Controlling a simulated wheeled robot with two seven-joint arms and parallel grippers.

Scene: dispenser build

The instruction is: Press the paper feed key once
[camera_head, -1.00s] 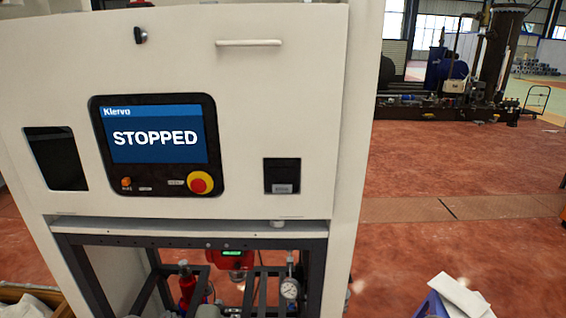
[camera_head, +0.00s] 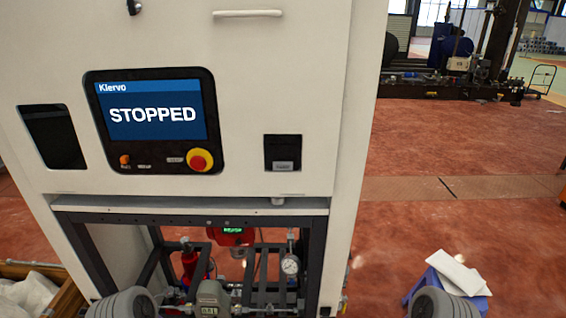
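The white dispenser cabinet (camera_head: 300,60) faces me. Its black control panel (camera_head: 213,120) has a blue screen (camera_head: 155,112) reading "Klervo" and "STOPPED". Below the screen are a small orange button (camera_head: 124,160) and a red emergency stop knob (camera_head: 199,160) on a yellow ring. To the right, a small black unit (camera_head: 282,146) is set in the front, with a grey labelled piece (camera_head: 283,166) at its bottom; its label is too small to read. I cannot tell which part is the paper feed key. Neither gripper shows; only grey rounded parts, apparently my arms, show at the bottom edge.
A dark window (camera_head: 52,137) is at the cabinet's left. A handle (camera_head: 247,13) is above. An open frame below holds a pressure gauge (camera_head: 290,265) and red fittings (camera_head: 232,236). Open floor lies right.

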